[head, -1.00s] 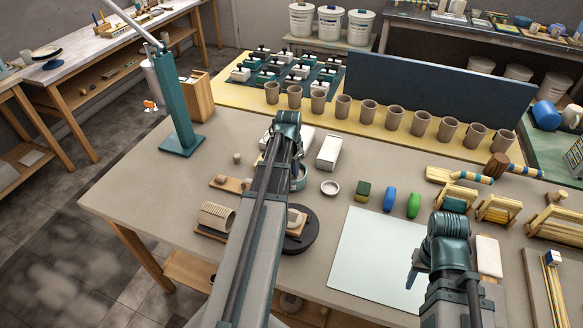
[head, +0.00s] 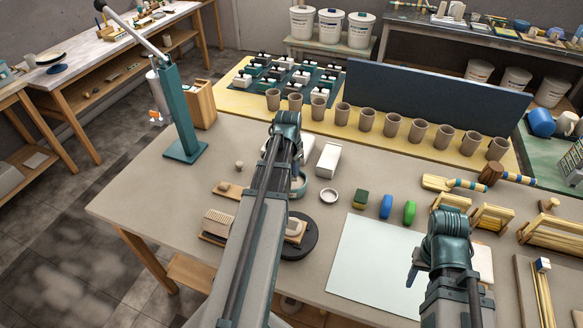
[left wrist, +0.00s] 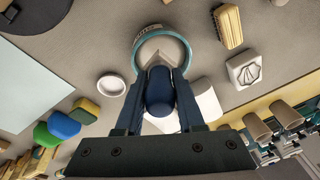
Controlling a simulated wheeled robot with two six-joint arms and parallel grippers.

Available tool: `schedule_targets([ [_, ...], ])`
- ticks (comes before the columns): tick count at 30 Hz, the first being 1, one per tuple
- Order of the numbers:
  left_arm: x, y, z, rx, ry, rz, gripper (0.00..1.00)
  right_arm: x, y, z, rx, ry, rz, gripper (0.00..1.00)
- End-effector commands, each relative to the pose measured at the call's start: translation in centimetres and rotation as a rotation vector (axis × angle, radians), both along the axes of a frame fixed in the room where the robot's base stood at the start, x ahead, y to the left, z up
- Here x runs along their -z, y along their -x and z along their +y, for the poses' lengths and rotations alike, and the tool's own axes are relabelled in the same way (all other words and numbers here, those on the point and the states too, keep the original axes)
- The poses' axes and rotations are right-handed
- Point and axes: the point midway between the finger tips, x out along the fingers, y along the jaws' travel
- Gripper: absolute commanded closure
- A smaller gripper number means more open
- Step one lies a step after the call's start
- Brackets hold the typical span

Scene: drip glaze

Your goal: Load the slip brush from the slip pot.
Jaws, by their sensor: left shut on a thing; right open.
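In the left wrist view, my left gripper (left wrist: 160,78) is shut on a dark blue rounded handle (left wrist: 159,92), seen end-on; I take it to be the slip brush. Its bristles are hidden. The slip pot (left wrist: 186,50), round with a teal rim and lettering, lies just beyond the fingertips, with the handle lined up over its near side. I cannot tell whether the brush touches the slip. In the head view, my left arm largely covers the pot (head: 300,186) and the brush. My right gripper (head: 414,272) is open over the pale sheet, partly hidden by its arm.
A small ring dish (head: 330,195) and white box (head: 328,160) stand right of the pot. A sponge (head: 361,199), blue piece (head: 386,206) and green piece (head: 409,212) lie farther right. A dark wheel (head: 306,243) is at the front. Several cups line the back.

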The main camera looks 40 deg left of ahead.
Motion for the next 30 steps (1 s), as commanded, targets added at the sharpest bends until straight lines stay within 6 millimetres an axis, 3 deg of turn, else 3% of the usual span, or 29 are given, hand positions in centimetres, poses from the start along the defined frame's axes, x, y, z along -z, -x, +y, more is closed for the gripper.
schedule_targets([
  [13, -0.3, 0.0, 0.0, 0.0, 0.0, 0.0, 1.0, -0.3, 0.0, 0.0, 0.0, 0.0, 0.0, 0.5],
  [24, -4.0, 0.0, 0.0, 0.0, 0.0, 0.0, 1.0, -4.0, 0.0, 0.0, 0.0, 0.0, 0.0, 0.5],
  [30, -4.0, 0.0, 0.0, 0.0, 0.0, 0.0, 1.0, -4.0, 0.0, 0.0, 0.0, 0.0, 0.0, 0.5],
])
